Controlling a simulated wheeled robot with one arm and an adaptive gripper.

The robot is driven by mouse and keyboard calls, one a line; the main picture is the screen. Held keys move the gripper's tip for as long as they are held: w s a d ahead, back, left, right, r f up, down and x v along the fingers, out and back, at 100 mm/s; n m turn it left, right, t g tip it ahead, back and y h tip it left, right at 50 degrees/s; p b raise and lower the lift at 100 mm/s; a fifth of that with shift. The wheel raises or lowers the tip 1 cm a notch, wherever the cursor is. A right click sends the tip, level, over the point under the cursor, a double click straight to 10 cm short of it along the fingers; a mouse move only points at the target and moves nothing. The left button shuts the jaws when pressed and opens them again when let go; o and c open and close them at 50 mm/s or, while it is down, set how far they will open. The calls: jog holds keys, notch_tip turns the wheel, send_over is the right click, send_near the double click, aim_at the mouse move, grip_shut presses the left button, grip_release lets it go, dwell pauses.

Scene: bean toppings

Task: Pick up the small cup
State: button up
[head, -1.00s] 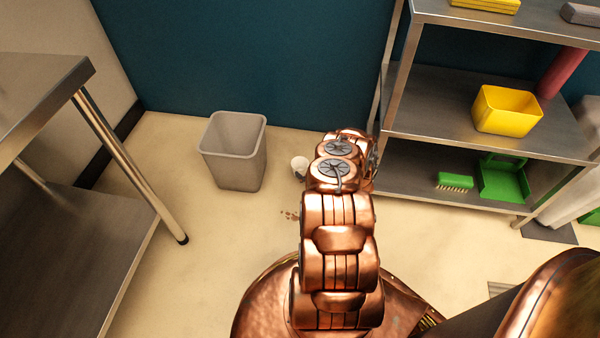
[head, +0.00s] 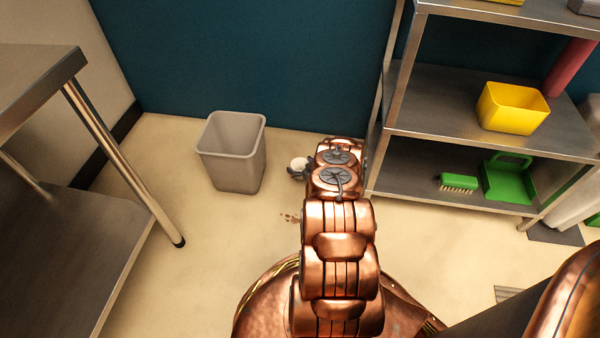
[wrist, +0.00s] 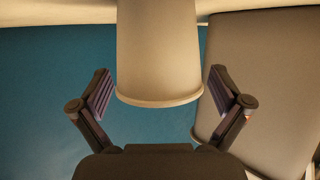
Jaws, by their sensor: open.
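The small cup (head: 299,163) is pale and stands on the floor between the grey bin and my arm in the head view, partly hidden by my gripper. In the wrist view the cup (wrist: 158,55) fills the top middle, its rim towards my gripper. My gripper (wrist: 160,90) is open, with one finger on each side of the cup near its rim. Gaps show between both fingers and the cup. In the head view only a dark part of my gripper (head: 296,173) shows beside the cup.
A grey bin (head: 234,152) stands close to the left of the cup. A metal shelf (head: 450,120) with a yellow tub (head: 512,107), a green brush (head: 458,182) and a green dustpan (head: 508,178) is at right. A metal table (head: 40,85) is at left. Small brown bits (head: 289,217) lie on the floor.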

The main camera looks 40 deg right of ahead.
jog(key=c, duration=0.7)
jog(key=shift+r+p, duration=0.4)
jog(key=shift+r, duration=0.2)
jog(key=s+a+r+p, duration=0.1)
jog(key=s+a+p, duration=0.1)
jog(key=s+a, duration=0.1)
jog(key=s+a+r+p, duration=0.1)
jog(key=s+a+p, duration=0.1)
jog(key=s, duration=0.4)
jog(key=s+a+r+p, duration=0.2)
jog(key=s+a, duration=0.2)
jog(key=shift+s+p, duration=0.2)
jog(key=shift+p, duration=0.2)
